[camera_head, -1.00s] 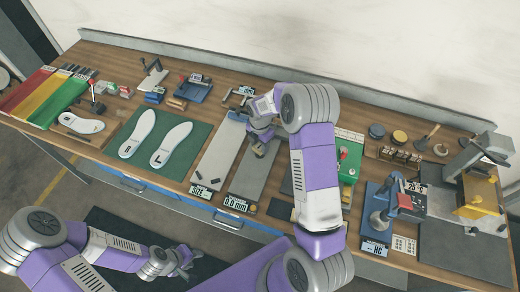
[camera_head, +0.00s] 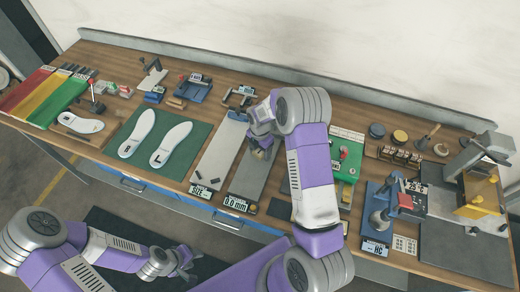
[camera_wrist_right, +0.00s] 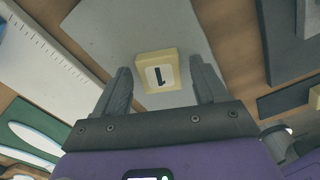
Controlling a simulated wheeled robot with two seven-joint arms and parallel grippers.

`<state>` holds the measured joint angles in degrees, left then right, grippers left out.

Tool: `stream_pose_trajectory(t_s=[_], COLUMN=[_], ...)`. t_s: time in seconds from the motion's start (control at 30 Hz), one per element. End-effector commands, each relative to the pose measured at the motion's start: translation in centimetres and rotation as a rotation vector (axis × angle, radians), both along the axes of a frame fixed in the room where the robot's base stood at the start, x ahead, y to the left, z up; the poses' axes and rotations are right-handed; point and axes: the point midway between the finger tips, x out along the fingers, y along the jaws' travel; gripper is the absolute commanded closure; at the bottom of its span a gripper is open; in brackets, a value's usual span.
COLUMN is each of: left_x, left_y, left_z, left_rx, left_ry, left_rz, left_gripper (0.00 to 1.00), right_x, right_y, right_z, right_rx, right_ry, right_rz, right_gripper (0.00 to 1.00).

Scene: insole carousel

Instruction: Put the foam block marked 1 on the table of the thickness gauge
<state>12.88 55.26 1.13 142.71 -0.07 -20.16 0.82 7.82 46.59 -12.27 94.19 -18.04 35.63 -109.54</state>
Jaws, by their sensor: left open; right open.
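The foam block marked 1 (camera_wrist_right: 158,72) is a small cream block with a dark 1 on a white face. In the right wrist view it lies on a grey strip, between the spread fingers of my right gripper (camera_wrist_right: 160,82), with gaps on both sides. In the head view my right gripper (camera_head: 262,148) is over the grey strip and mostly covers the block. It is open and empty. My left gripper (camera_head: 184,262) is open and empty in front of the bench, low at the left. A small frame-shaped device with a display (camera_head: 240,98) stands behind the strips; I cannot tell for sure whether it is the thickness gauge.
A paler strip (camera_head: 217,155) lies left of the grey strip. Two white insoles lie on a green mat (camera_head: 190,150). A blue device (camera_head: 195,88) stands at the back. To the right are a green box (camera_head: 348,150), a blue stand (camera_head: 378,225) and a grey press (camera_head: 470,160).

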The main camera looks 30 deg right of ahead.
Motion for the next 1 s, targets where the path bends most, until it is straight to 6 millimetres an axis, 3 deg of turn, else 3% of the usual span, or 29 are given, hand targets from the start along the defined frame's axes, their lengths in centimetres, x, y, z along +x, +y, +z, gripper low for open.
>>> stream_pose_trajectory(t_s=[0.17,0.27,0.7,1.0], left_x=[0.0,0.0,0.0,0.0], left_y=[0.0,0.0,0.0,0.0], left_z=[0.5,0.4,0.6,0.6], left_rx=[0.0,0.0,0.0,0.0], left_ry=[0.0,0.0,0.0,0.0], left_rz=[0.0,0.0,0.0,0.0], left_gripper=[0.57,0.57,0.57,0.57], right_x=[0.0,0.1,0.1,0.0], right_y=[0.0,0.0,0.0,0.0], right_z=[0.6,2.0,10.8,12.4], right_rx=[0.0,0.0,-0.001,0.0], right_ry=[0.0,-0.004,-0.004,0.0], right_rz=[0.0,-0.001,0.0,0.0], right_gripper=[0.28,0.28,0.28,0.28])
